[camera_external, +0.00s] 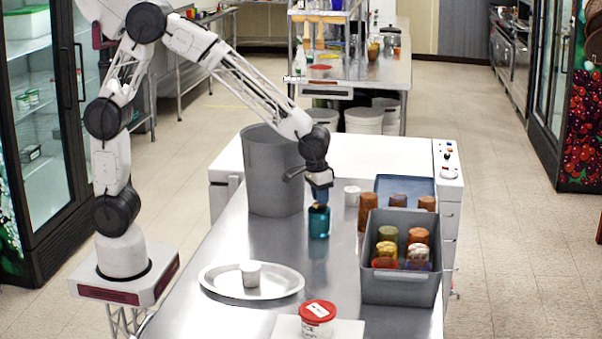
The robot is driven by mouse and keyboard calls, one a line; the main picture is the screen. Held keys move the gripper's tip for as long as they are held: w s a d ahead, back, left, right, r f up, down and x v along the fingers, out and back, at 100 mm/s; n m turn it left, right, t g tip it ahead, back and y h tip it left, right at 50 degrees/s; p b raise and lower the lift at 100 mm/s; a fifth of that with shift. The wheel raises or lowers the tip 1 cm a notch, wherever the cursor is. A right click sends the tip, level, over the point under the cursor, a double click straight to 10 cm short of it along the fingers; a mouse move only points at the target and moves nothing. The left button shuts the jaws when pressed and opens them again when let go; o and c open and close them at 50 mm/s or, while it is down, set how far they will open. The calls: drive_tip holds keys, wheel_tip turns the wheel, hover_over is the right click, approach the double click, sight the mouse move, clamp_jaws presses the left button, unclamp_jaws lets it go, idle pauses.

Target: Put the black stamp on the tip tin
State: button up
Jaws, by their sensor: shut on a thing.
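My gripper (319,203) points down over the middle of the metal counter and is shut on a teal tumbler-like thing (319,224) at its upper end. I cannot tell whether its bottom touches the counter. I cannot make out a black stamp. A white tub with a red lid (317,311) and a pale label on top stands at the near edge, perhaps the tip tin. It is nearer the camera than my gripper, apart from it, and nothing stands on its lid.
A round tray (222,284) holds a small white cup (250,273) at left. A tall grey bin (271,180) stands behind. A grey crate (400,290) with several jars is at right, beside brown tumblers (368,211). The tub rests on a white board (350,330).

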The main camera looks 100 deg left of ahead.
sight(316, 203)
drive_tip(key=shift+f, duration=0.15)
drive_tip(key=o, duration=0.9)
wheel_tip(316, 203, up, 12)
drive_tip(key=s, duration=0.1)
drive_tip(key=shift+d, duration=0.4)
drive_tip(key=shift+s, duration=0.15)
idle(0.7)
drive_tip(key=s+d+r+m, duration=0.2)
drive_tip(key=s+r, duration=0.1)
drive_tip(key=s, duration=0.7)
drive_tip(key=s+d+r+m, duration=0.2)
drive_tip(key=s, duration=0.8)
drive_tip(key=s+d+f+m, duration=0.1)
drive_tip(key=s, duration=0.8)
drive_tip(key=s+d+f+m+t, duration=0.1)
drive_tip(key=s+f+m, duration=0.1)
drive_tip(key=s, duration=0.7)
drive_tip(key=shift+s+d+h, duration=0.2)
drive_tip(key=shift+d+h, duration=0.15)
drive_tip(key=shift+h, duration=0.05)
